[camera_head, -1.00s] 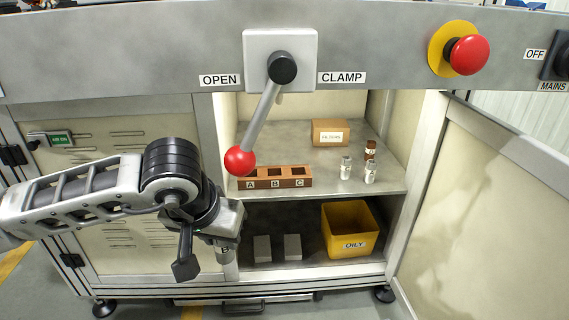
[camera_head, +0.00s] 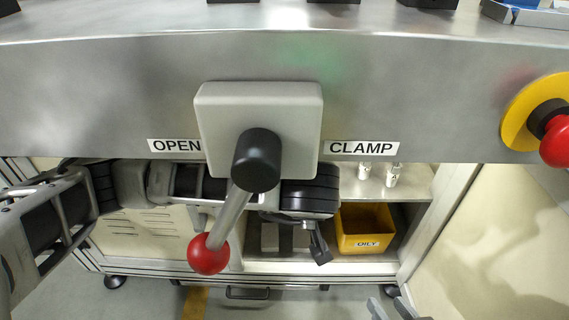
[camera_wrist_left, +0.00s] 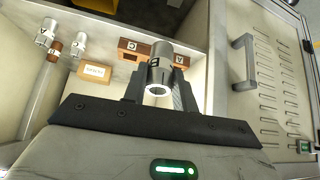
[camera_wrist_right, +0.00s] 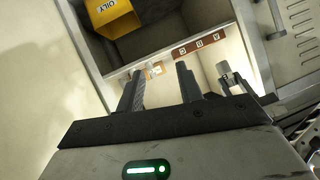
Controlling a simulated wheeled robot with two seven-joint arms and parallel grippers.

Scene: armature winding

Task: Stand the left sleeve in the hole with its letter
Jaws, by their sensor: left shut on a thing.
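My left gripper (camera_wrist_left: 160,92) is shut on a silver sleeve (camera_wrist_left: 158,72) marked with a letter that looks like B. In the left wrist view the sleeve appears in front of the letter rack (camera_wrist_left: 130,46), covering its middle; the letters C and A show on either side. I cannot tell whether sleeve and rack touch. The rack also shows in the right wrist view (camera_wrist_right: 197,46), the held sleeve (camera_wrist_right: 226,70) apart from it there. In the head view the rack and left fingertips are hidden. My right gripper (camera_wrist_right: 158,88) is open and empty, low at the right in the head view (camera_head: 392,308).
The lever (camera_head: 232,215) and panel (camera_head: 420,85) overhang. A yellow OILY bin (camera_head: 366,228) sits below.

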